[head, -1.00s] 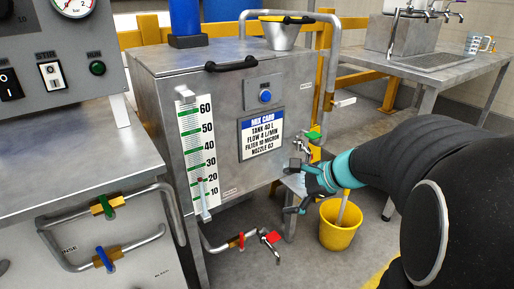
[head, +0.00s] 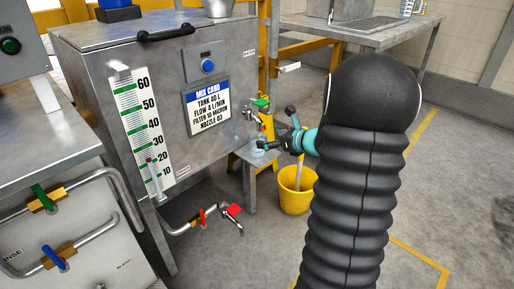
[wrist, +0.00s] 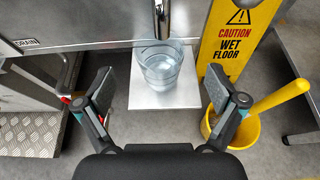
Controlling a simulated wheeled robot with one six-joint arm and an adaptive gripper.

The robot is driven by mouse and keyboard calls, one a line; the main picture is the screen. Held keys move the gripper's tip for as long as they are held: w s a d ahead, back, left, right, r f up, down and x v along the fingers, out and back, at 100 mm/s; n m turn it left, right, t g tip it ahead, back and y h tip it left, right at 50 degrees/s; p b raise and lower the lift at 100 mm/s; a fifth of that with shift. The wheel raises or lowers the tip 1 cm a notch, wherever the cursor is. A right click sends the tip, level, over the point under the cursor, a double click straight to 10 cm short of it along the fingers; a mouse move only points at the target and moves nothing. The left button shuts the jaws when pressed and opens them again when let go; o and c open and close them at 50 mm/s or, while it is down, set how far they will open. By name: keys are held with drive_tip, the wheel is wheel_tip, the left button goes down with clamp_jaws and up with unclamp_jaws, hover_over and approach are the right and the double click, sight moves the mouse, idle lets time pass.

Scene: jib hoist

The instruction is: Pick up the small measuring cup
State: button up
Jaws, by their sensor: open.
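The small measuring cup (wrist: 163,70) is clear and stands upright on a small grey shelf (wrist: 145,101) under a tap, in the wrist view. In the head view the cup (head: 259,144) is small and partly hidden by my gripper (head: 276,129). In the wrist view my gripper (wrist: 160,88) is open and empty. One finger is to the left of the cup and one to the right, with the cup a little beyond the fingertips and apart from both.
A steel tank (head: 165,75) stands behind the shelf. A green-handled tap (head: 258,108) is above the cup. A yellow bucket (head: 296,197) with a handle and a yellow wet-floor sign (wrist: 229,42) stand close on the right. A red-handled valve (head: 232,210) juts out lower left.

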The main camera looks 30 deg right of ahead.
sight(251, 133)
drive_tip(key=shift+x, duration=3.35)
drive_tip(key=shift+s, duration=0.1)
drive_tip(key=c, duration=1.4)
drive_tip(key=shift+r, duration=0.2)
drive_tip(key=shift+r, duration=0.7)
drive_tip(key=shift+s+d+f, duration=0.1)
drive_tip(key=shift+s+d, duration=0.9)
drive_tip(key=shift+s, duration=1.8)
drive_tip(key=shift+s+d+r, duration=0.1)
drive_tip(key=shift+s+d, duration=0.85)
drive_tip(key=shift+s, duration=1.85)
drive_tip(key=shift+s+d+f, duration=0.1)
drive_tip(key=shift+s+d, duration=0.9)
drive_tip(key=shift+s, duration=1.85)
